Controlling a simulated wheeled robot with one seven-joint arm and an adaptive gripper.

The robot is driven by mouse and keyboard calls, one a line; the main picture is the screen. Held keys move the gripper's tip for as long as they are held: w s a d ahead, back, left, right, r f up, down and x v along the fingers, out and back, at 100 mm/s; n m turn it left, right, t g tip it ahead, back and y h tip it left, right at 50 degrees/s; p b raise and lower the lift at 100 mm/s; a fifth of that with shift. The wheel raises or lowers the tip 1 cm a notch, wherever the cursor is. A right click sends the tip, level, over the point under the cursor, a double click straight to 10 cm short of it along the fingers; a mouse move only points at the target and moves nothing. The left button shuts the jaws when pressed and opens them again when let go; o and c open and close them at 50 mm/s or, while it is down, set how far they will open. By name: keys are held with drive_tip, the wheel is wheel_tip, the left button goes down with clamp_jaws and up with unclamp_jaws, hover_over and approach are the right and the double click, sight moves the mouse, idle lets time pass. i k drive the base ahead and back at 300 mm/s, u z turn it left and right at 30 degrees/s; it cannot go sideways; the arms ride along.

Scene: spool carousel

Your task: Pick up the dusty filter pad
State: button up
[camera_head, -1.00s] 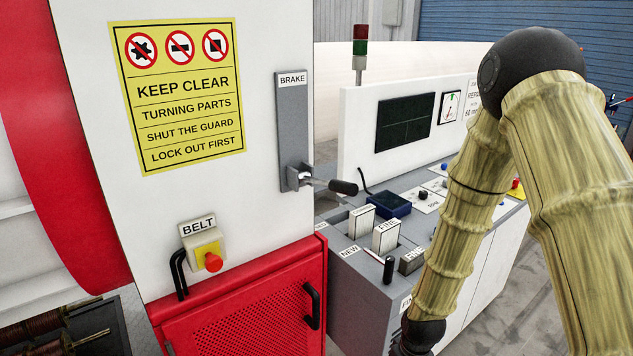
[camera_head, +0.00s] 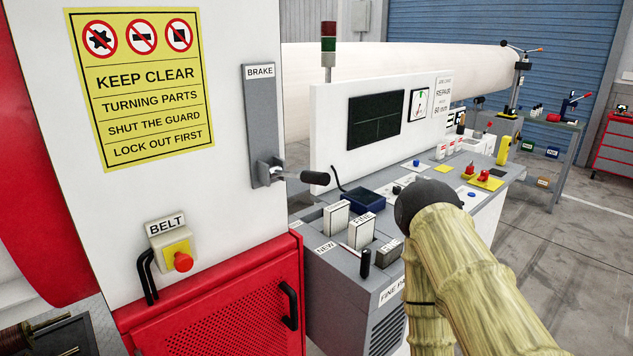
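A grey, dirty-looking pad (camera_head: 389,252) with a partly legible label sits on the grey console in the middle of the view; it looks like the dusty filter pad. Two cleaner white pads stand upright just left of it, a rear one (camera_head: 336,217) and a front one (camera_head: 361,231) marked FINE. A "NEW" label is on the console edge in front of them. My arm's dark elbow and tan links rise at the lower right, close to the right of the grey pad. My gripper is below the frame and out of sight.
A black upright knob (camera_head: 365,263) stands just in front of the grey pad. A brake lever (camera_head: 315,178) juts toward the console from the white cabinet. A blue box (camera_head: 362,200) lies behind the pads. A red perforated guard (camera_head: 225,310) with a handle fills the lower left.

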sight(390, 252)
drive_tip(key=z, duration=2.2)
drive_tip(key=i, duration=2.55)
drive_tip(key=u, duration=4.05)
